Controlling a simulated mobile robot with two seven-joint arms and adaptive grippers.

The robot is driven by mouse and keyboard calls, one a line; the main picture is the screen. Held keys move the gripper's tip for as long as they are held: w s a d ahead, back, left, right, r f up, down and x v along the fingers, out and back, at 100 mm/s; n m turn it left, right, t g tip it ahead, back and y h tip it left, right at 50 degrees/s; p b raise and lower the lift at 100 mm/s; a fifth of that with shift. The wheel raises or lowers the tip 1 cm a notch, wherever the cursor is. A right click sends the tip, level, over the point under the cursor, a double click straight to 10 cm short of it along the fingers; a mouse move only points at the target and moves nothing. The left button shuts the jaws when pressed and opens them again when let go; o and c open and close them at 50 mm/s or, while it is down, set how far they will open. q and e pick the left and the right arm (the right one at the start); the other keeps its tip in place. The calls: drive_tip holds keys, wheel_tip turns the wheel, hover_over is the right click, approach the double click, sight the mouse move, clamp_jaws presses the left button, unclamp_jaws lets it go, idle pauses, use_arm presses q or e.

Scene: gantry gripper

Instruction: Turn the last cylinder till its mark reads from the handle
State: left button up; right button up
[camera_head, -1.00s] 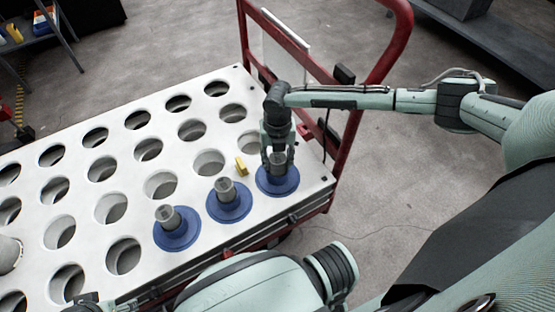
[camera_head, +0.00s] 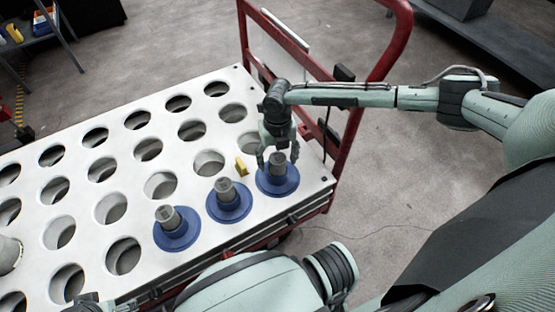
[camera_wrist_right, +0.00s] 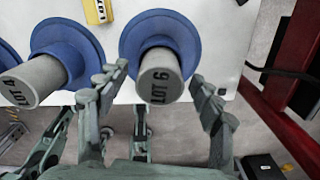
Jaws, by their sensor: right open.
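The last cylinder (camera_head: 277,160) is a grey post on a blue round flange (camera_head: 278,183), at the cart's corner nearest the red handle. In the right wrist view its end face (camera_wrist_right: 160,84) reads "LOT 6", with the letters turned sideways. My right gripper (camera_head: 277,158) is open. In the right wrist view its fingers (camera_wrist_right: 160,98) stand apart on either side of the cylinder, with gaps visible. Two similar cylinders (camera_head: 225,188) (camera_head: 168,217) stand in the same row. A mint arm part of mine crosses the bottom edge; the left gripper's fingers cannot be made out.
The white cart top (camera_head: 188,205) has rows of empty round holes. A small yellow block (camera_head: 241,166) lies close behind the cylinders and shows lettering in the wrist view. The red handle (camera_head: 352,125) rises beyond the cart's right end.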

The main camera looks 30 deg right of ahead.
wheel_tip(320, 180, up, 12)
drive_tip(key=shift+f, duration=0.25)
drive_tip(key=shift+f, duration=0.1)
wheel_tip(320, 180, down, 12)
drive_tip(key=shift+r, duration=0.25)
drive_tip(key=shift+f+m, duration=0.3)
drive_tip(key=shift+m, duration=0.1)
drive_tip(key=m, duration=0.4)
drive_tip(key=shift+r, duration=0.1)
